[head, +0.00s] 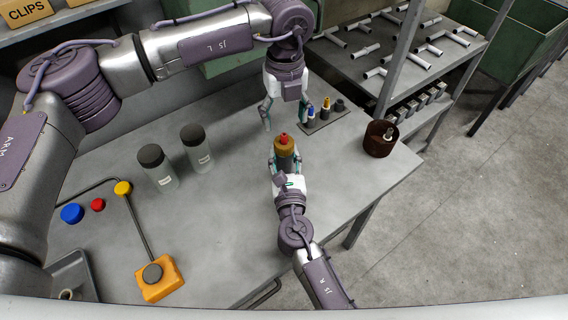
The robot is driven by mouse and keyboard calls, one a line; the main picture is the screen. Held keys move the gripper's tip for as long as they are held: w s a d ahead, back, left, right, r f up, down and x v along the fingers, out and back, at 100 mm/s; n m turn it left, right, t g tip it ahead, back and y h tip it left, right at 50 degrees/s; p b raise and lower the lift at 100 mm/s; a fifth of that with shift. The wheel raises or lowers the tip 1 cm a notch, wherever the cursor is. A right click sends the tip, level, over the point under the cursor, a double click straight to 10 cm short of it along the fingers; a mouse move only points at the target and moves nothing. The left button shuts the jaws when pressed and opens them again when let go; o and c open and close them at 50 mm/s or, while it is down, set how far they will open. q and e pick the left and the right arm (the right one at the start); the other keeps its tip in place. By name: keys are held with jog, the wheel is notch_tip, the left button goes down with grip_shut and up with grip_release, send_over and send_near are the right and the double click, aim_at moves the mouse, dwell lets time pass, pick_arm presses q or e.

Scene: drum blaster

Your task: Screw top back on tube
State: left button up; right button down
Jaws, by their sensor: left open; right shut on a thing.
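A brown-orange tube-like piece with a red tip (285,145) is held near the middle of the bench. My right gripper (286,160) is shut on it from the near side. Whether the red tip is a separate top, and whether it is seated, I cannot tell. My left gripper (286,117) is open and empty just beyond and above the red tip, its fingers pointing down. The lower part of the held piece is hidden by my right gripper.
Two clear dark-capped bottles (164,182) stand left. A small rack (330,121) with several tubes is beyond, and a brown cup (380,148) at right. Blue (72,213), red (98,205) and yellow (123,188) round pieces and an orange block (160,290) are at left.

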aim_at(284, 134)
pick_arm(q)
jog(key=n, duration=1.2)
jog(key=shift+a+n, duration=0.1)
jog(key=shift+n, duration=0.3)
jog(key=shift+f, duration=4.05)
